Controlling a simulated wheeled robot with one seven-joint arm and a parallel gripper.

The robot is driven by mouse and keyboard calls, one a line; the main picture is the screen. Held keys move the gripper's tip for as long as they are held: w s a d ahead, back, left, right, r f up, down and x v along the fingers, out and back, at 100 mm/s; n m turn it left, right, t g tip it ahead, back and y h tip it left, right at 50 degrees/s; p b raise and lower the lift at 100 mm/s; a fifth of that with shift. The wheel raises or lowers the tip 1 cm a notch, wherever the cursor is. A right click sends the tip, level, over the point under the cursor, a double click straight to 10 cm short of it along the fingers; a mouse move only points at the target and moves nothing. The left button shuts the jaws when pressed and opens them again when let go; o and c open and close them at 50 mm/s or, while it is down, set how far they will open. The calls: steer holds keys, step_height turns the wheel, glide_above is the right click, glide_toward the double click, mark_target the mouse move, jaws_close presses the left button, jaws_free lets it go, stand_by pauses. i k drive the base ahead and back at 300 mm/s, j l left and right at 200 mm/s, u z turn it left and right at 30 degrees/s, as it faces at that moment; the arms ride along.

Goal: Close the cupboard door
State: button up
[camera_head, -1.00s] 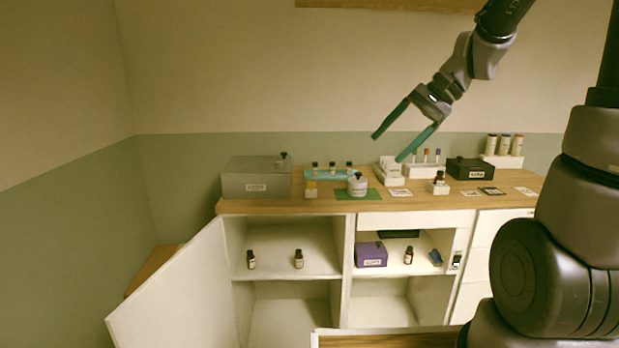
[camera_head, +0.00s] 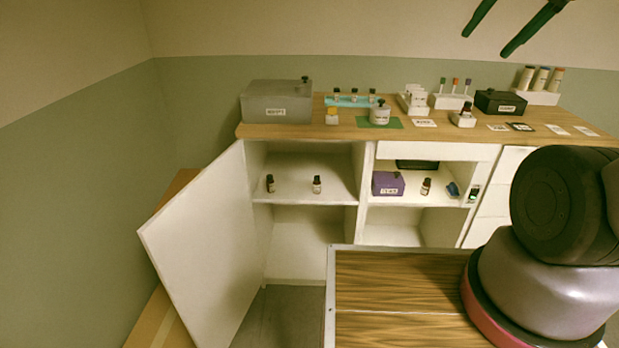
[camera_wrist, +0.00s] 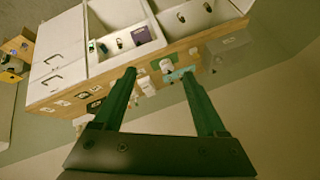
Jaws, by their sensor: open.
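The white cupboard door (camera_head: 205,245) stands swung wide open at the left of the cupboard, hinged on the cupboard's left side. The open left compartment shows a shelf (camera_head: 300,194) with two small dark bottles (camera_head: 270,183) (camera_head: 317,184) on it. My gripper (camera_head: 488,38) is at the upper right of the head view, high above the counter and far from the door; only its green fingers show there. In the wrist view my gripper (camera_wrist: 160,80) is open, its two green fingers spread with nothing held between them. The door's edge is not clear in the wrist view.
The wooden counter (camera_head: 350,132) holds a grey box (camera_head: 276,102), a jar (camera_head: 380,114), bottle racks and a black box (camera_head: 500,102). The open right compartment holds a purple box (camera_head: 388,183). A wall stands left of the door. Floor shows beside the door.

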mark_target(201, 245)
steer(key=u, duration=1.2)
steer(key=i+j+u, duration=0.35)
steer(key=i+j, duration=0.15)
steer(key=j, duration=0.1)
